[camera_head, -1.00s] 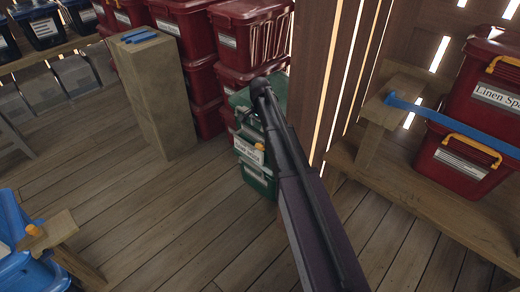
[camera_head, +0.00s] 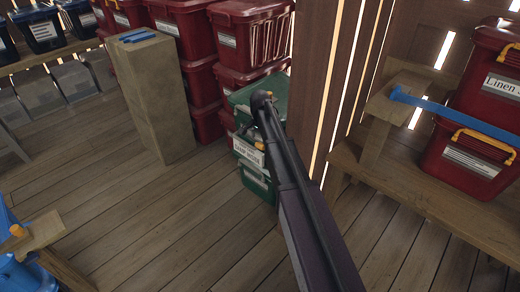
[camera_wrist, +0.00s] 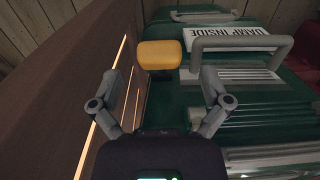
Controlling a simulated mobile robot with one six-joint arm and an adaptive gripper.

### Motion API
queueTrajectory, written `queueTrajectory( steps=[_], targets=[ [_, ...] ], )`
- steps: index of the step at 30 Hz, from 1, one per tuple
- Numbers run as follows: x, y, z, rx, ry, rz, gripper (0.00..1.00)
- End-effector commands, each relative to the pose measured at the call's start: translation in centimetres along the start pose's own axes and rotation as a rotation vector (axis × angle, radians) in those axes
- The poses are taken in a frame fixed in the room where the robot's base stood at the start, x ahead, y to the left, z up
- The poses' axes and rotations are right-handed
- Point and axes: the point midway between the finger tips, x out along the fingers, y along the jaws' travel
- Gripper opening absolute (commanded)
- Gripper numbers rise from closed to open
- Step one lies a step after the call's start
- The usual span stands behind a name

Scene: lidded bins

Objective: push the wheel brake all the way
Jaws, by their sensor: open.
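A yellow, rounded pedal-like block (camera_wrist: 160,54), which looks like the wheel brake, sticks out at the left side of a green bin (camera_wrist: 255,100) in the wrist view. My gripper (camera_wrist: 160,85) is open and empty, its two fingers spread apart below the yellow block in the picture. No contact with it shows.
A brown wooden post (camera_wrist: 60,90) rises close at the left in the wrist view. Red bins (camera_head: 245,45) are stacked behind the green ones. A wooden block (camera_head: 155,95) stands to the left. A bench (camera_head: 435,185) with red bins is at the right. Floor between is clear.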

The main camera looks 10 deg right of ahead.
Motion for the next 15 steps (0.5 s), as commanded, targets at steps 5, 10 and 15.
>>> queueTrajectory(
  steps=[5,10,15],
  targets=[
    [1.7,0.1,-0.1,0.001,0.0,0.0,0.97],
    [2.5,0.1,-0.1,0.001,0.0,0.0,0.97],
    [2.9,0.1,-0.1,0.001,0.0,0.0,0.97]
  ],
)
